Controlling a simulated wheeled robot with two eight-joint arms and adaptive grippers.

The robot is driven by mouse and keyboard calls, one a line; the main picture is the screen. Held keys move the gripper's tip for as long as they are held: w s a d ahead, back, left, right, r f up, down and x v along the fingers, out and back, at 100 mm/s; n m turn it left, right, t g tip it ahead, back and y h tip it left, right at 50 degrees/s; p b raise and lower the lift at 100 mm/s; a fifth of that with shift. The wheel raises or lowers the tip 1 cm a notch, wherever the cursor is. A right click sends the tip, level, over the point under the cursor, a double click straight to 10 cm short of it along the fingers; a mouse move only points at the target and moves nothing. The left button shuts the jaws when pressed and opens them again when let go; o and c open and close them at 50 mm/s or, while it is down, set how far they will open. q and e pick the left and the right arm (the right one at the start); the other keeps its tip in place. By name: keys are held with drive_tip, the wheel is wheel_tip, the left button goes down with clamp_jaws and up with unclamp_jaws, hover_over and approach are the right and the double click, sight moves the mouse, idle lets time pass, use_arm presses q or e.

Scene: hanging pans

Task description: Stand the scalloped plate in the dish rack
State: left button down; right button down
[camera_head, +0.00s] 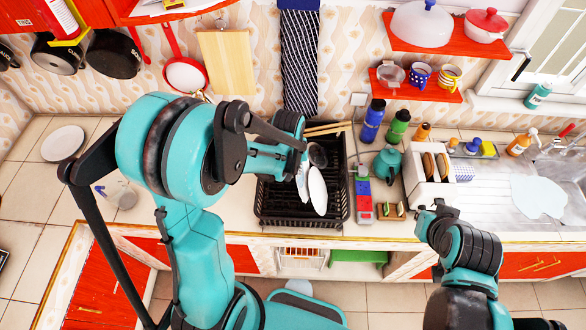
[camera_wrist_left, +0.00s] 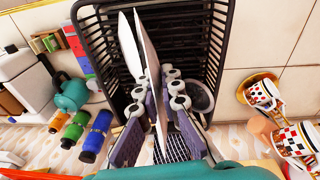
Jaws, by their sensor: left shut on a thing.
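My left gripper (camera_head: 301,150) is shut on a white plate (camera_wrist_left: 152,70), seen nearly edge-on and upright between the fingers over the black dish rack (camera_head: 335,212). A second thin white plate (camera_wrist_left: 129,48) stands close beside it in the left wrist view. In the head view one white plate (camera_head: 317,190) shows as a narrow oval over the rack. The scalloped rim cannot be made out edge-on. In the left wrist view the gripper (camera_wrist_left: 155,95) covers part of the rack (camera_wrist_left: 222,50). My right gripper (camera_head: 432,214) is by the counter's front edge; its fingers are unclear.
A dark round dish (camera_head: 317,154) sits in the rack. Blue (camera_head: 373,120) and green bottles (camera_head: 397,127) and a teal pot (camera_head: 387,165) stand to its right, near a white toaster (camera_head: 428,165). Another white plate (camera_head: 63,143) lies on the left counter. Patterned mugs (camera_wrist_left: 262,92) show in the left wrist view.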

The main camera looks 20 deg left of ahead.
sight(302, 189)
use_arm(q)
drive_tip(key=shift+w+d+f+b, duration=0.1)
drive_tip(key=shift+d+f+b, duration=0.15)
drive_tip(key=shift+f+b, duration=0.55)
drive_tip(key=shift+w+d+f+b, duration=0.15)
drive_tip(key=shift+f+b, duration=0.3)
drive_tip(key=shift+f, duration=0.65)
drive_tip(key=shift+s+d+f+b, duration=0.1)
drive_tip(key=shift+d+f+b, duration=0.2)
drive_tip(key=shift+f+b, duration=0.5)
drive_tip(key=f+b, duration=0.3)
drive_tip(key=shift+w+d+f, duration=0.15)
drive_tip(key=shift+d+f, duration=0.2)
drive_tip(key=shift+d+f+b, duration=0.1)
drive_tip(key=shift+f+b, duration=0.15)
drive_tip(key=shift+b, duration=0.05)
drive_tip(key=shift+s+d+f+b, duration=0.2)
drive_tip(key=shift+s+f+b, duration=0.1)
drive_tip(key=shift+b, duration=0.1)
drive_tip(key=shift+w+f, duration=0.15)
drive_tip(key=shift+w, duration=0.05)
drive_tip(key=shift+w, duration=0.1)
